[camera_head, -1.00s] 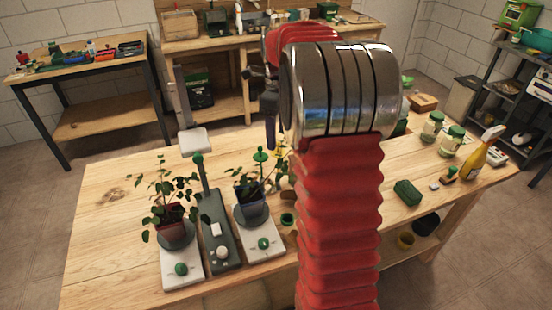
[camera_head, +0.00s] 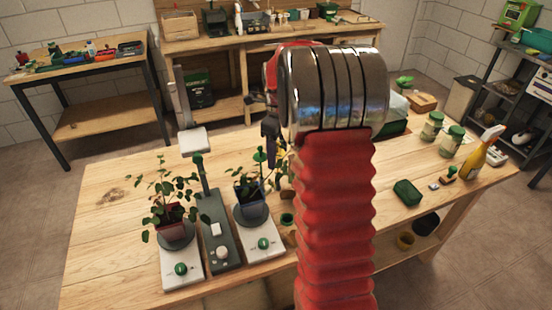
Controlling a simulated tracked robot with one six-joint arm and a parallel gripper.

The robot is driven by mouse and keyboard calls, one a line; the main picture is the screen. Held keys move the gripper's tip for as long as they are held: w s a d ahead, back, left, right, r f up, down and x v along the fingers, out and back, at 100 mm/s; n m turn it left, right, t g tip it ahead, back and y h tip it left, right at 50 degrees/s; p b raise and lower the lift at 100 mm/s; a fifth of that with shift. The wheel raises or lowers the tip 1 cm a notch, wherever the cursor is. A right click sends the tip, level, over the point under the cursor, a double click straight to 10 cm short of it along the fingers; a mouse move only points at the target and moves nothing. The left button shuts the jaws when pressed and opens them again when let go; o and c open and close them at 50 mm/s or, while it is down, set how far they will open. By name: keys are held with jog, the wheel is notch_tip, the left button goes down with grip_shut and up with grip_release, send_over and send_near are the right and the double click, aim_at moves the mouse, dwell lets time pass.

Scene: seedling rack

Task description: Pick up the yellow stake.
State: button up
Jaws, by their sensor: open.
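A small patch of yellow (camera_head: 281,153), possibly the yellow stake, shows just right of my gripper, behind the right-hand plant. Most of it is hidden by my arm and the leaves, so its full shape cannot be told. My gripper (camera_head: 271,150) is the dark part hanging left of my arm's metal joint, pointing down. It is open and close to the yellow patch and the plant's top; whether it touches either cannot be told. My red sleeved arm covers the middle of the workbench (camera_head: 105,200).
Two potted plants, left (camera_head: 170,221) and right (camera_head: 251,205), stand on white-based units flanking a grey stand (camera_head: 218,235). To the right are a green block (camera_head: 407,192), jars (camera_head: 432,127) and a yellow spray bottle (camera_head: 478,160). The bench's left end is clear.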

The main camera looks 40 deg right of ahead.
notch_tip(320, 180, down, 4)
jog(key=shift+s+f, duration=0.1)
jog(key=shift+f, duration=0.05)
dwell(0.6)
jog(key=c, duration=1.1)
